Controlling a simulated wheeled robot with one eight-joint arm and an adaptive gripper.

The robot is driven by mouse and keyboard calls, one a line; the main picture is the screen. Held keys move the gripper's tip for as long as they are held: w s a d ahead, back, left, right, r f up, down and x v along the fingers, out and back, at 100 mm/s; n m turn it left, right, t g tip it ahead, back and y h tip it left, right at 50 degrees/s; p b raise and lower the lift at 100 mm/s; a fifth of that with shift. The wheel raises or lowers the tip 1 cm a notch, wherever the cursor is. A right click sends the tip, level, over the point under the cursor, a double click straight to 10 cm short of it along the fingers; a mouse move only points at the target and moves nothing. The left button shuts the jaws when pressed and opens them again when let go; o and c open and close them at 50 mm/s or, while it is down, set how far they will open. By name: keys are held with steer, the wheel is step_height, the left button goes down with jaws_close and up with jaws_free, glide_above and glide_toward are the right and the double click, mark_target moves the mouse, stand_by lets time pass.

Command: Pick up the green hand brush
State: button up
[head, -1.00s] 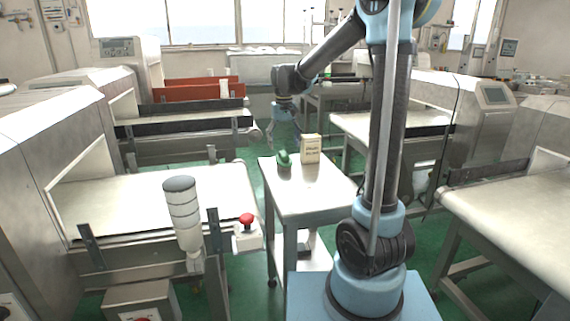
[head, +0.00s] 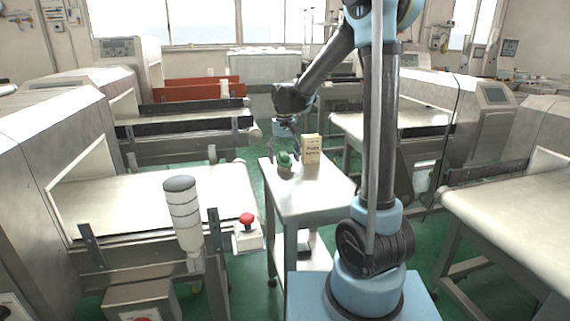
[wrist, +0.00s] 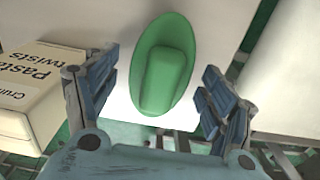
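The green hand brush (head: 285,160) lies near the far end of the small white table (head: 305,195). In the wrist view the green hand brush (wrist: 165,65) shows as an oval with a raised handle, between and beyond the fingers. My gripper (head: 284,156) is above the brush, pointing down. In the wrist view my gripper (wrist: 155,100) is open, with one finger on each side of the brush. I see no clear contact between the fingers and the brush.
A cream pasta box (head: 311,149) stands on the table just right of the brush; in the wrist view the pasta box (wrist: 38,95) is close to the left finger. Conveyor machines stand on both sides. The near part of the table is clear.

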mark_target(284, 153)
steer(key=c, duration=1)
steer(key=shift+c, duration=0.2)
step_height(284, 153, up, 10)
steer(key=shift+r, duration=0.1)
steer(key=o, duration=0.5)
steer(key=shift+c, duration=1.2)
steer(key=shift+s, duration=0.1)
